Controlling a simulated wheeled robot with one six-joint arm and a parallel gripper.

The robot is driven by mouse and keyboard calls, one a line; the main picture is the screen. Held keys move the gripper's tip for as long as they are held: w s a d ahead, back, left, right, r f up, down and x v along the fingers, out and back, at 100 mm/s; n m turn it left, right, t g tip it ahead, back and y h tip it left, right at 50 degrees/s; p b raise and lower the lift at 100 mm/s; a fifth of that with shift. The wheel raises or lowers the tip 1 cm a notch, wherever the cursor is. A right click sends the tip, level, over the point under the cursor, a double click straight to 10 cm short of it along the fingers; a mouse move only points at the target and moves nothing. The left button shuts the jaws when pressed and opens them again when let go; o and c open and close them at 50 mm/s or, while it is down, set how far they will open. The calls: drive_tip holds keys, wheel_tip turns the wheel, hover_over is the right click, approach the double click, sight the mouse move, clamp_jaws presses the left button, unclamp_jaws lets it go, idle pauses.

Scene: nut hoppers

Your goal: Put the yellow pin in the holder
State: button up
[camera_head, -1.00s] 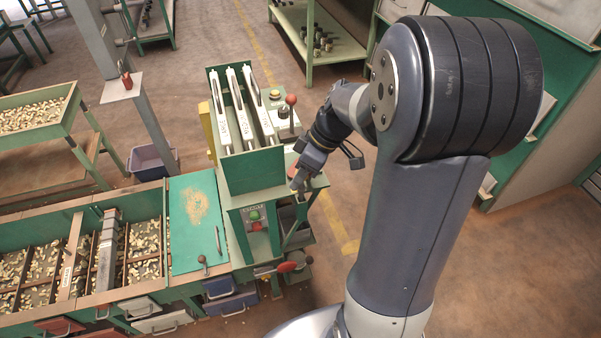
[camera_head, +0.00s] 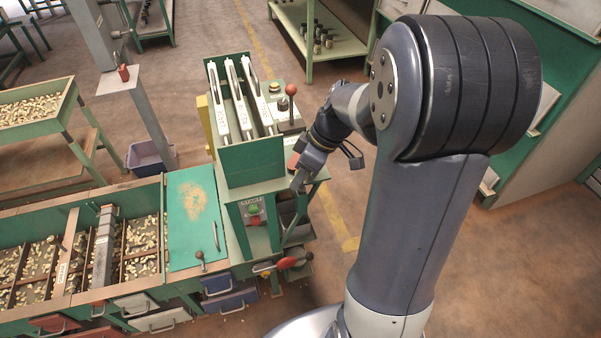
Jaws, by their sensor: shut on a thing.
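My gripper (camera_head: 299,183) is at the front right corner of the green hopper stand (camera_head: 252,158), close to a red block (camera_head: 294,160). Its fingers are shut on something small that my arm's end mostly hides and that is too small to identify. I cannot clearly make out a yellow pin or its holder. A yellow upright piece (camera_head: 204,124) stands at the left side of the stand, and a small yellow knob (camera_head: 274,87) sits on its back right panel.
A red-knobbed lever (camera_head: 291,90) rises near my gripper. Below it are a button panel (camera_head: 253,211) and a red handle (camera_head: 287,262). Sorting bins with a green lid (camera_head: 193,220) stand left. The floor to the right has a yellow line (camera_head: 338,225).

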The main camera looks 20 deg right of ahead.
drive_tip(key=shift+f, duration=0.3)
drive_tip(key=o, duration=1.1)
drive_tip(key=v, duration=1.1)
drive_tip(key=shift+s, duration=0.15)
drive_tip(key=shift+a+f, duration=0.15)
